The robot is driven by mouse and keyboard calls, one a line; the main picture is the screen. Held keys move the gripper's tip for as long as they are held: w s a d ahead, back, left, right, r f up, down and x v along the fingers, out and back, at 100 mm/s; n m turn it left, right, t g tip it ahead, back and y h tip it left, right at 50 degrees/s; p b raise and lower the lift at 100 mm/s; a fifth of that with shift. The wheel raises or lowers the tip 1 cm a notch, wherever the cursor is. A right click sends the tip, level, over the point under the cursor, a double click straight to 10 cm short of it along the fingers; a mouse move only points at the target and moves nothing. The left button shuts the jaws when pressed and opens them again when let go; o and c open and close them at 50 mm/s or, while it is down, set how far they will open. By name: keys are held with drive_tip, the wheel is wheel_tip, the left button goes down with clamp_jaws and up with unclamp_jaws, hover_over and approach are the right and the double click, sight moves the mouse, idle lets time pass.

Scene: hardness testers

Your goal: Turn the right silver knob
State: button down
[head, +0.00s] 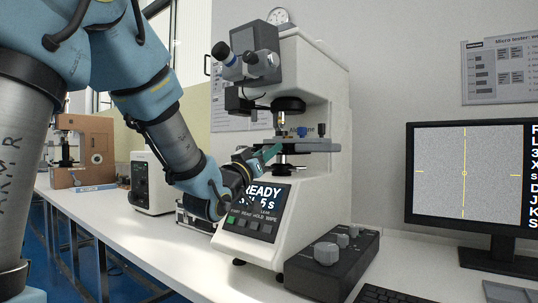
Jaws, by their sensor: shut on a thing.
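The white hardness tester (315,90) stands on the bench in the middle of the head view. Its specimen stage (312,145) sits below the black objective turret. My gripper (272,152) reaches in from the left, with its teal fingers at the stage's front left edge. The fingers are shut on a small part there, seemingly a silver stage knob, which they mostly hide. A blue knob (301,133) shows on top of the stage. I cannot make out a second silver stage knob.
A black control box with a large silver dial (326,253) and smaller knobs stands right of the tester's base. A monitor (470,180) and keyboard (390,295) are at the right. The tester's lit display (262,195) is just below my gripper. Another brown tester (85,150) stands far left.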

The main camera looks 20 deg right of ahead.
drive_tip(key=shift+f+n+t+y, duration=0.1)
drive_tip(key=shift+n+t+y, duration=0.45)
drive_tip(key=shift+n, duration=0.65)
drive_tip(key=c, duration=0.6)
unclamp_jaws()
drive_tip(key=b+v, duration=0.2)
drive_tip(key=v, duration=0.8)
drive_tip(key=shift+s+a+f, duration=0.15)
drive_tip(key=shift+s+a, duration=0.1)
drive_tip(key=shift+s, duration=0.05)
